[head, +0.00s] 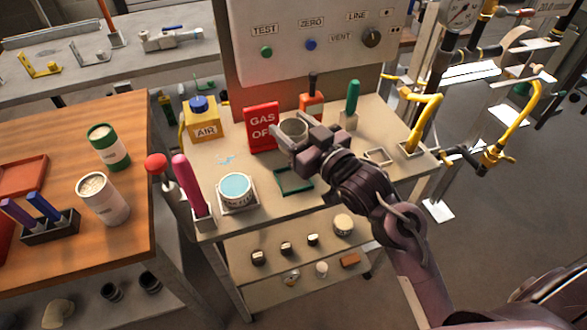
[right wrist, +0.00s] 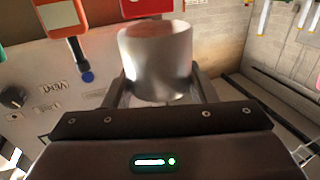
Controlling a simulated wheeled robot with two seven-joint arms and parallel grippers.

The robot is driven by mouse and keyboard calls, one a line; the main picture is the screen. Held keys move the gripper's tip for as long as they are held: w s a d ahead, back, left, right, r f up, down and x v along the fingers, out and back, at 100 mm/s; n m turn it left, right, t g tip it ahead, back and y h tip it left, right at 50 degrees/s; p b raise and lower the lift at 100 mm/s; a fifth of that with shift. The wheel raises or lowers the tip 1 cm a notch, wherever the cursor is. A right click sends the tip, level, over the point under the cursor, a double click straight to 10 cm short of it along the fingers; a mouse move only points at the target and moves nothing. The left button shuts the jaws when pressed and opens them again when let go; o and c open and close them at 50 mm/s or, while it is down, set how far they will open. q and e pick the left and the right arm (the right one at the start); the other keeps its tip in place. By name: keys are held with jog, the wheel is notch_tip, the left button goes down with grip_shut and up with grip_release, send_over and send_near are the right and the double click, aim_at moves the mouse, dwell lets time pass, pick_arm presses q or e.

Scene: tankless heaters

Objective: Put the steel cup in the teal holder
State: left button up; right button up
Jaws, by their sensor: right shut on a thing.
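The steel cup (head: 292,130) is a grey cylinder with an open top. My right gripper (head: 286,143) is shut on it and holds it above the cart top, in front of the red GAS OFF sign. In the right wrist view the cup (right wrist: 157,62) sits between the two fingers, blurred. The teal holder (head: 297,191) is a low square frame on the cart top, nearer the front edge than the cup appears. It looks empty, but my gripper and arm cover the area right beside it. My left gripper is not in view.
A pale square holder with a blue-topped cup (head: 237,187) stands left of the teal holder. A yellow AIR box (head: 203,122), the red GAS OFF sign (head: 262,129) and upright coloured handles stand behind. Another small square frame (head: 379,156) lies to the right. A wooden table (head: 70,150) is at left.

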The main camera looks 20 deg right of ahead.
notch_tip(320, 180, down, 12)
jog(key=shift+r, duration=0.25)
jog(key=shift+f, duration=0.1)
jog(key=o, duration=1)
jog(key=shift+o, duration=0.2)
jog(key=shift+s, duration=0.1)
jog(key=b+v, duration=0.1)
jog(key=v, duration=1)
jog(key=shift+s, duration=0.4)
jog(key=shift+d, duration=0.15)
